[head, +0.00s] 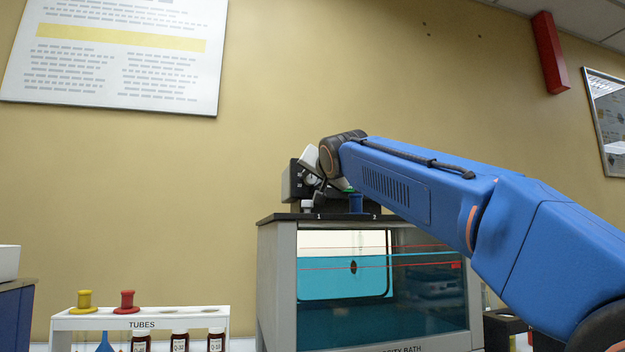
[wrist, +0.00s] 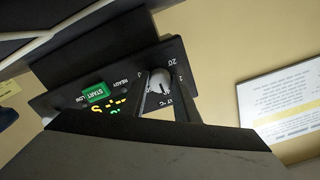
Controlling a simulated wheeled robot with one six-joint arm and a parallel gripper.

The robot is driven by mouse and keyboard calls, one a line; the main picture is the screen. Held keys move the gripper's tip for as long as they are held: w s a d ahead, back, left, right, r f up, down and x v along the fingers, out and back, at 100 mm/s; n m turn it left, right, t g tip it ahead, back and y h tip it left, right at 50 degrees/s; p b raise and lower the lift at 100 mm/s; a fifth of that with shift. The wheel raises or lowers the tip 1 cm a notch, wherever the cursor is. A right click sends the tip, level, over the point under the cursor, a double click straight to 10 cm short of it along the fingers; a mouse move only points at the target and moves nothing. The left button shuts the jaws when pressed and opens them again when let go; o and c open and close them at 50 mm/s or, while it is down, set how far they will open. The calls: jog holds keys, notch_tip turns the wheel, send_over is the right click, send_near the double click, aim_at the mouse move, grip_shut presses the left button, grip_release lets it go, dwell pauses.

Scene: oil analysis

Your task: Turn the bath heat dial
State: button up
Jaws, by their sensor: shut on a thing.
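The bath heat dial (wrist: 160,82) is a pale grey round knob with a dark pointer mark, on a black control panel (wrist: 65,103) with printed numbers around it. My gripper (head: 313,180) is at the control box on top of the viscosity bath (head: 277,290), shut on the dial. The fingertips' exact contact is hard to see. Beside the dial, the wrist view shows a green START button (wrist: 95,93) and a lit yellow-green display (wrist: 108,108).
A white tube rack (head: 70,323) with yellow and red stoppers and several brown bottles stands left of the bath. The bath's glass front shows blue-green liquid. A poster (head: 120,60) hangs on the tan wall. The space above the rack is clear.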

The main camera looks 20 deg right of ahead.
jog(key=shift+f, duration=0.1)
jog(key=o, duration=1.1)
jog(key=shift+c, duration=0.2)
jog(key=s, duration=1.7)
jog(key=shift+s, duration=0.2)
